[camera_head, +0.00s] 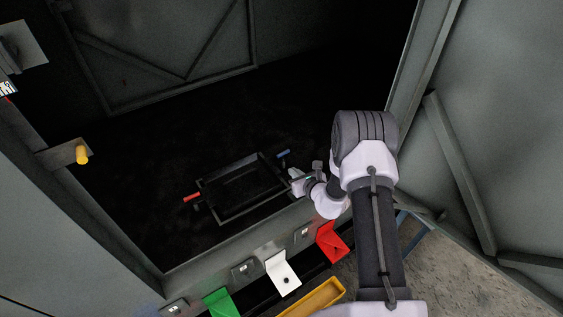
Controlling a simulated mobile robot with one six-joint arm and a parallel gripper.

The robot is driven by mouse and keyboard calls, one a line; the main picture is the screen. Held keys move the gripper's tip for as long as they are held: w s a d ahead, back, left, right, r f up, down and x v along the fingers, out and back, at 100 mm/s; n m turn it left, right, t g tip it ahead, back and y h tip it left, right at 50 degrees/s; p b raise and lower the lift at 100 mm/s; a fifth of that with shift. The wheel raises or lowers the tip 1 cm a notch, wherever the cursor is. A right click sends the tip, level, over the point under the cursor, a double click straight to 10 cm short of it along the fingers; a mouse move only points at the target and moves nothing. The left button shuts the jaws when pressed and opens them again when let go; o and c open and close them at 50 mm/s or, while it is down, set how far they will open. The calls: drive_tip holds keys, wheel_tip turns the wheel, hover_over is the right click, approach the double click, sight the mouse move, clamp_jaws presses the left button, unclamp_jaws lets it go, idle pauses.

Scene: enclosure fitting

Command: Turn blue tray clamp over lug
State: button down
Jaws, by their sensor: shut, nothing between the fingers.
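A dark rectangular tray (215,188) sits on the dark floor inside the enclosure. The blue clamp (283,154) is a small handle at the tray's far right corner. A red clamp (192,197) shows at the tray's left side. My gripper (309,174) is beside the tray's right end, a little nearer than the blue clamp and apart from it in the picture. It is shut and empty. The lug by the blue clamp is too small and dark to make out.
A front sill (225,254) runs before the tray. Nearer are a green bracket (217,303), a white bracket (283,274), a red bracket (331,243) and a yellow bin (314,298). A yellow knob (82,155) sticks out at left. An open door panel (500,130) stands at right.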

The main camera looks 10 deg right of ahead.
drive_tip(key=b, duration=0.4)
approach(277, 157)
drive_tip(key=x, duration=0.3)
drive_tip(key=f+x, duration=0.1)
drive_tip(key=x, duration=0.1)
drive_tip(key=shift+d+f, duration=0.15)
drive_tip(key=shift+d, duration=0.1)
drive_tip(key=shift+w+a, duration=0.2)
drive_tip(key=shift+w, duration=0.35)
drive_tip(key=shift+w+f+b, duration=0.1)
drive_tip(key=shift+w+b, duration=0.1)
drive_tip(key=shift+b, duration=0.35)
drive_tip(key=shift+w+a+b, duration=0.2)
drive_tip(key=shift+a+b, duration=0.05)
drive_tip(key=shift+b, duration=0.05)
drive_tip(key=shift+r, duration=0.2)
drive_tip(key=shift+d, duration=0.1)
